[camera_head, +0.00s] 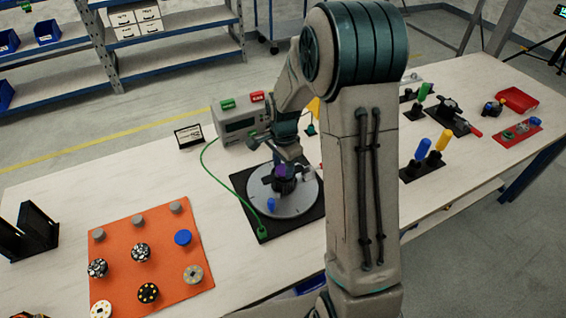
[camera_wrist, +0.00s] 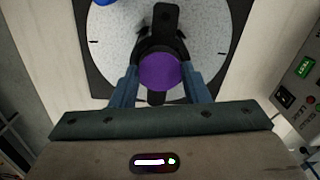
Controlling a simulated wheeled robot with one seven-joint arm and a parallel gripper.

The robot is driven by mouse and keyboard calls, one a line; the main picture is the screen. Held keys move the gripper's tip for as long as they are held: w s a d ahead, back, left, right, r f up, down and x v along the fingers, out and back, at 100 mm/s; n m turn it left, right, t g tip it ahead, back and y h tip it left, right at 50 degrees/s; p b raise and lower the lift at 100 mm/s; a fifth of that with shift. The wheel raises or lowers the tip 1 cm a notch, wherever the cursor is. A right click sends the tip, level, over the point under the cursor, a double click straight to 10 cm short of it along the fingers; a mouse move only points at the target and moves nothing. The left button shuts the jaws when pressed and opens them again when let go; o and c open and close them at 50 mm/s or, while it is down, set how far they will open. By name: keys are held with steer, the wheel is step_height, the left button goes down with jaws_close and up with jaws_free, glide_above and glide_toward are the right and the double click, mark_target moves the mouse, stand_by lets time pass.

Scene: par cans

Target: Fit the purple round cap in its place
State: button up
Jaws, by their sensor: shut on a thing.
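The purple round cap (camera_wrist: 160,71) is between the two blue-grey fingers of my gripper (camera_wrist: 161,78), which is shut on it. In the head view the cap (camera_head: 281,171) shows as a small purple patch below my gripper (camera_head: 285,167). It is over a black fixture (camera_wrist: 164,20) near the middle of a pale grey round plate (camera_wrist: 116,40). In the head view the plate (camera_head: 299,205) sits on a black square base (camera_head: 260,228). I cannot tell whether the cap touches the fixture, as my fingers and the cap hide the contact.
A green cable (camera_head: 222,181) runs from the base to a grey box (camera_head: 237,122) behind. An orange mat (camera_head: 117,261) with several round pieces lies at left. Several fixtures stand at right, partly behind my arm.

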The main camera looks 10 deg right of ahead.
steer(key=shift+f, duration=0.5)
steer(key=shift+s+a+b, duration=0.15)
steer(key=shift+b, duration=0.15)
stand_by(0.4)
steer(key=o, duration=0.6)
steer(key=shift+f, duration=0.15)
steer(key=shift+o, duration=0.2)
steer(key=o, duration=0.5)
steer(key=shift+f, duration=0.1)
steer(key=shift+c, duration=0.2)
step_height(320, 180, up, 15)
steer(key=shift+w+f+b, duration=0.2)
steer(key=shift+b, duration=0.2)
